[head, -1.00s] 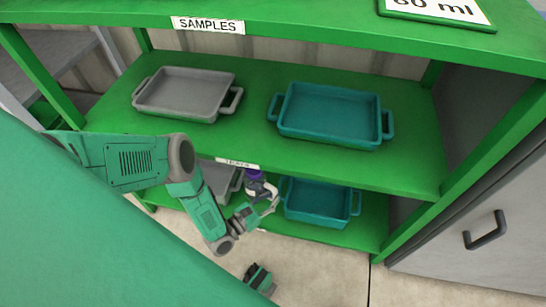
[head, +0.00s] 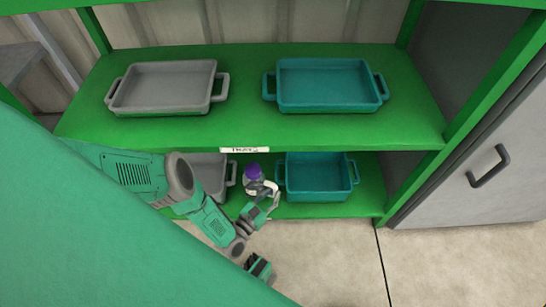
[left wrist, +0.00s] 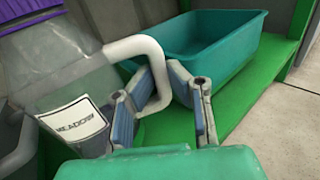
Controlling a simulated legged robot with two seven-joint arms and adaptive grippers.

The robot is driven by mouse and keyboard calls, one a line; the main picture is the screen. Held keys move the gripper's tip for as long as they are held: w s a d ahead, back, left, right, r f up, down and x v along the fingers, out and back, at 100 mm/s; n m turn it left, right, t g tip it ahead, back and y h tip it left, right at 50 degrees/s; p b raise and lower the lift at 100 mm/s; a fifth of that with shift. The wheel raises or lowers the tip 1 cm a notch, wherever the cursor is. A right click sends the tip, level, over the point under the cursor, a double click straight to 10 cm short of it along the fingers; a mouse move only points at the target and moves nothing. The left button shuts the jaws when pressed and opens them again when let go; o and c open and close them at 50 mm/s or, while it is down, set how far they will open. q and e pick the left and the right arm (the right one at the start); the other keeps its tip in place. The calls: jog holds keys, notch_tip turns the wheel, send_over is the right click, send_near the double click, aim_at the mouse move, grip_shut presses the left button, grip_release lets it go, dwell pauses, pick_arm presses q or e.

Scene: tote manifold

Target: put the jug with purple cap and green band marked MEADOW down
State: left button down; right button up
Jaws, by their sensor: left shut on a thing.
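The jug (head: 249,186) has a purple cap and a clear, greyish body. It is upright or nearly so at the lower shelf, between a grey tray and a teal tray. I cannot tell whether the jug's base touches the shelf.
The lower green shelf (head: 300,210) holds the grey tray (head: 231,172), partly behind my arm, and the teal tray (head: 318,194) close to the jug's right. The upper shelf holds another grey tray (head: 165,109) and teal tray (head: 325,106). A grey cabinet (head: 450,190) stands right.

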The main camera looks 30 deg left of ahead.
pick_arm(q)
jog(key=f, duration=0.1)
jog(key=a+f+b, duration=0.1)
jog(key=f, duration=0.1)
jog(key=shift+f, duration=0.25)
jog(key=shift+d, duration=0.15)
jog(key=shift+d+r, duration=0.2)
jog(key=shift+d, duration=0.55)
jog(key=shift+f, duration=0.1)
jog(key=c, duration=1.6)
grip_release()
jog(key=shift+a, duration=0.25)
jog(key=shift+c, duration=0.2)
jog(key=shift+o, duration=0.3)
jog(key=shift+a+f, duration=0.25)
jog(key=shift+a, duration=0.1)
jog(key=shift+d+r, duration=0.3)
jog(key=shift+r, duration=0.1)
jog(key=s+a+p, duration=0.1)
jog(key=s, duration=1.1)
jog(key=shift+a, duration=0.25)
pick_arm(e)
jog(key=shift+f, duration=0.1)
pick_arm(q)
jog(key=shift+a+f, duration=0.1)
pick_arm(e)
jog(key=shift+a, duration=0.25)
